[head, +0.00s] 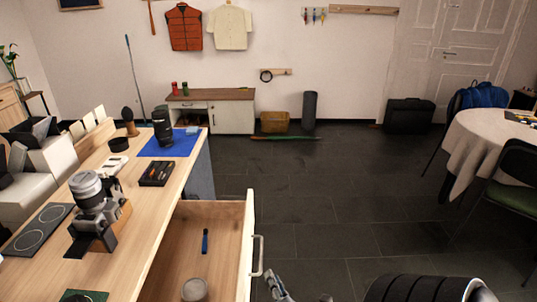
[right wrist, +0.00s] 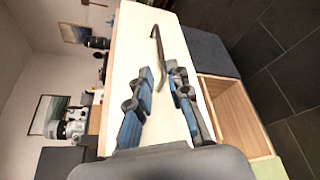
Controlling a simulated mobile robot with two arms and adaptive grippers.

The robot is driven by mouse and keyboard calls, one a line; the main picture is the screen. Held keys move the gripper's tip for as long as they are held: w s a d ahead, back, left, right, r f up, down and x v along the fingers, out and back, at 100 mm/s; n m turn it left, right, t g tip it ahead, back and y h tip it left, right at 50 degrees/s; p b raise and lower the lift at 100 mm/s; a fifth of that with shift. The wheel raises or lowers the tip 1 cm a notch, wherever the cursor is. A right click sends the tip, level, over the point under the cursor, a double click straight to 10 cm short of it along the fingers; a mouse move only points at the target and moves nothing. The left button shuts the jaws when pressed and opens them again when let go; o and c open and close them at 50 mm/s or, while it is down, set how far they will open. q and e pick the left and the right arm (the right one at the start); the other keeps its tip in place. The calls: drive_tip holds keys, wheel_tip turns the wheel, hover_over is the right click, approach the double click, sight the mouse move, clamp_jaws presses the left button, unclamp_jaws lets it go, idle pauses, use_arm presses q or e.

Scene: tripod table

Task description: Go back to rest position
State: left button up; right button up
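My right gripper (head: 277,288) shows only partly at the bottom edge of the head view, just in front of the open drawer's handle (head: 257,256). In the right wrist view my right gripper (right wrist: 164,90) has its two blue-padded fingers apart with a gap between them. The fingers face the pale drawer front (right wrist: 130,45), and the curved handle (right wrist: 158,48) lies just beyond their tips. I cannot tell whether they touch it. The drawer (head: 215,225) stands pulled out, with a blue item (head: 205,241) and a round object (head: 195,290) inside. My left gripper is out of view.
The wooden counter (head: 150,210) on the left holds a camera (head: 92,195), a black tray (head: 157,172) and a lens (head: 162,128) on a blue mat. A round table (head: 475,140) stands right. Dark floor (head: 320,190) between is clear.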

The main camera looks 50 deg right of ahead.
drive_tip(key=s+a+f+m+g+y, duration=0.15)
drive_tip(key=s+f, duration=0.25)
drive_tip(key=f, duration=0.6)
drive_tip(key=s+a+f+m+g+y+p, duration=0.1)
drive_tip(key=s+a+f+m+g, duration=0.15)
drive_tip(key=f, duration=0.65)
drive_tip(key=s+a+f+m+g+y, duration=0.1)
drive_tip(key=s+f+m+g+y, duration=0.2)
drive_tip(key=f, duration=0.7)
drive_tip(key=s+a+f+m+g, duration=0.1)
drive_tip(key=s+a+f+m, duration=0.2)
drive_tip(key=s, duration=0.3)
drive_tip(key=s+a+f+m+g+y, duration=0.1)
drive_tip(key=s+a+f+m+g, duration=0.1)
drive_tip(key=s+f, duration=0.3)
drive_tip(key=s+a+f+m+g+y, duration=0.1)
drive_tip(key=s+a+f+m+g, duration=0.1)
drive_tip(key=s, duration=0.5)
wheel_tip(320, 180, down, 3)
drive_tip(key=shift+s+a+r+m+p, duration=0.1)
drive_tip(key=shift+s+a+m+p, duration=0.3)
drive_tip(key=shift+a+m, duration=0.6)
